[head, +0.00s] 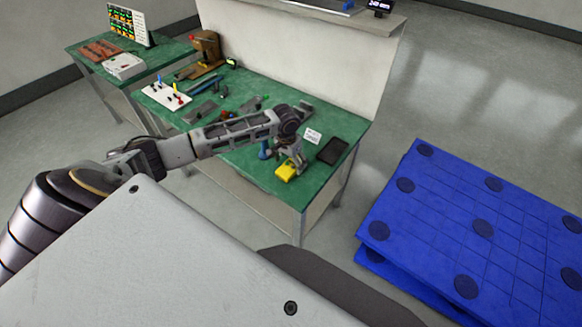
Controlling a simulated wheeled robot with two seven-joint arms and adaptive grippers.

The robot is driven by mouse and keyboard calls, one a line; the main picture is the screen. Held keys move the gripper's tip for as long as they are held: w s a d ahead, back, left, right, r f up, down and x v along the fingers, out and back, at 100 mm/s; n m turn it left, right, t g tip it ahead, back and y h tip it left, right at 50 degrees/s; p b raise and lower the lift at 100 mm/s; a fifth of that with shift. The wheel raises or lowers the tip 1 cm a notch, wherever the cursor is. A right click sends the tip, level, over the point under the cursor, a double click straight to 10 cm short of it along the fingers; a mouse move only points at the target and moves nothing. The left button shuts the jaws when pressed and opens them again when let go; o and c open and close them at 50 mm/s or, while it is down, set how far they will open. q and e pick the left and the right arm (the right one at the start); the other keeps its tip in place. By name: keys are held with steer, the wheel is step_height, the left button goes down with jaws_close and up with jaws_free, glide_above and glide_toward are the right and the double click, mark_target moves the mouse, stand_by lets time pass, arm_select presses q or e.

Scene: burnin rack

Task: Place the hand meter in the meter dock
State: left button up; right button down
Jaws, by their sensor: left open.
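A small yellow block-like device (287,171), which looks like the hand meter, lies at the front edge of the green bench, towards its right end. My left gripper (292,160) is open and points down right at the yellow device. It covers part of the device, and I cannot tell whether its fingers touch it. A dark, flat, tray-like piece (333,151), which may be the meter dock, lies to the right of the gripper near the bench's right end. A small white label card (312,135) stands beside it; its print is too small to read. My right gripper is not in view.
The green bench (262,176) holds a white board with coloured pegs (166,95), a brown holder (206,45) and several small dark parts further left. A pale panel (310,65) rises behind it. A blue pallet (480,225) stands on the floor at the right.

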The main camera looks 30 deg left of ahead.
mark_target(291, 165)
arm_select(q)
steer(key=shift+f, duration=0.75)
steer(key=c, duration=1.3)
steer(key=shift+r, duration=0.15)
steer(key=shift+r, duration=4.9)
